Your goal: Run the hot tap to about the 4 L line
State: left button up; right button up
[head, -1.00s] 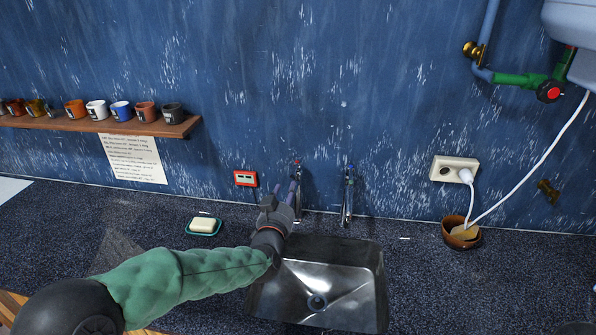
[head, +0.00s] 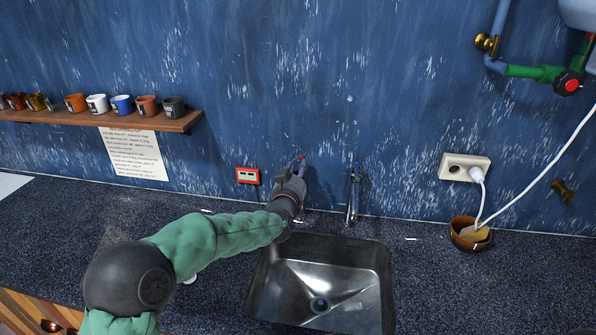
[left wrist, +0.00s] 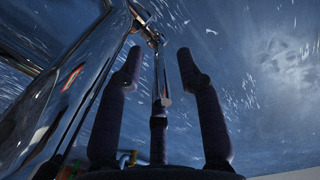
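The hot tap (head: 303,158), with a red mark at its top, stands at the wall behind the sink's left side, mostly hidden by my left gripper (head: 294,180). In the left wrist view my left gripper (left wrist: 160,62) has its fingers apart, with shiny chrome tap parts (left wrist: 150,32) beyond and between them. I cannot tell whether a finger touches the tap. The steel sink (head: 372,270) looks empty, with its drain bare; I see no stream of water. A small red box (head: 247,175) is on the wall left of the tap; its display is unreadable. My right gripper is out of view.
The blue-marked tap (head: 353,195) stands close on the right. A shelf of cups (head: 150,124) and a paper note (head: 134,155) are at left. A socket (head: 465,167) with a white cable and a brown bowl (head: 470,235) are at right.

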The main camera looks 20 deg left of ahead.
pick_arm(q)
jog(key=shift+w+a, duration=0.15)
jog(key=shift+w, duration=0.55)
jog(key=shift+c, duration=0.3)
grip_shut()
jog(key=shift+d+r+n+y+p, duration=0.3)
jog(key=shift+n+y+p, duration=0.15)
jog(key=shift+p, duration=0.5)
jog(key=shift+w+n+g+y+p, duration=0.1)
jog(key=shift+n+g+y+p, duration=0.2)
jog(key=shift+y+p, duration=0.35)
jog(key=shift+f, duration=0.1)
jog(key=shift+o, duration=0.3)
grip_release()
jog(key=shift+f, duration=0.1)
